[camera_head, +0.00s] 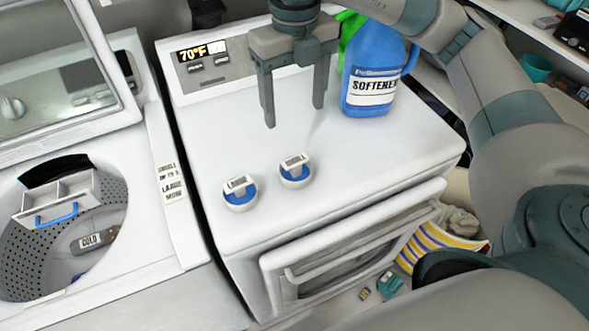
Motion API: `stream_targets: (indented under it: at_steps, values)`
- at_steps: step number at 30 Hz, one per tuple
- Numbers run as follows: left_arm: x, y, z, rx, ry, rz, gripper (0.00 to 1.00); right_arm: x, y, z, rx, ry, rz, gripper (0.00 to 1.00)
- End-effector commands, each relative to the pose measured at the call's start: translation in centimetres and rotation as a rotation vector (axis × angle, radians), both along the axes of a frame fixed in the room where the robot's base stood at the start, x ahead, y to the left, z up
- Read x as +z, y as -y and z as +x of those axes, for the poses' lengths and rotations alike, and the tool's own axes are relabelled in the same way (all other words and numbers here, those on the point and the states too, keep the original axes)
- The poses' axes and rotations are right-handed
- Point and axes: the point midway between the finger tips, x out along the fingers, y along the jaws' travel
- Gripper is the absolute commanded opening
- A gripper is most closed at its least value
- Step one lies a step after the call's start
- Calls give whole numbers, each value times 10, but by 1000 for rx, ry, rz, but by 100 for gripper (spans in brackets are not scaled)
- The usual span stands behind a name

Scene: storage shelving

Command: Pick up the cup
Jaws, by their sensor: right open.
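Two small round white cups with blue inside stand on the white dryer top (370,150): the left cup (241,203) and the right cup (295,181), which is a little farther back. Each has a small label across its top, too small to read. They stand close together but apart. My right gripper (294,115) points down, open and empty, above the back of the dryer top and behind the right cup. It touches neither cup. My left gripper is not in view.
A blue softener bottle (371,75) with a green part behind it stands just right of my right gripper. An open washer (165,215) is on the left. The dryer door (350,245) is ajar at the front. A teal cup (536,68) sits on the shelving at right.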

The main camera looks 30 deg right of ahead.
Motion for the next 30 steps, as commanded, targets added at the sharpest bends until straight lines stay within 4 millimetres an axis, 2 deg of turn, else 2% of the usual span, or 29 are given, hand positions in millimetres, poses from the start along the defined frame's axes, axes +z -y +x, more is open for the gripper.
stream_targets:
  at_steps: [6, 11, 30]
  values:
    - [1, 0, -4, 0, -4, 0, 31, -2, 0, 0, 1, -1, 0, 69]
    - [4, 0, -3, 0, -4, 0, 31, -11, 0, 0, 1, -3, 0, 69]
    - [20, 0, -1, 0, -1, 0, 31, -81, -1, -1, 1, -5, 2, 69]
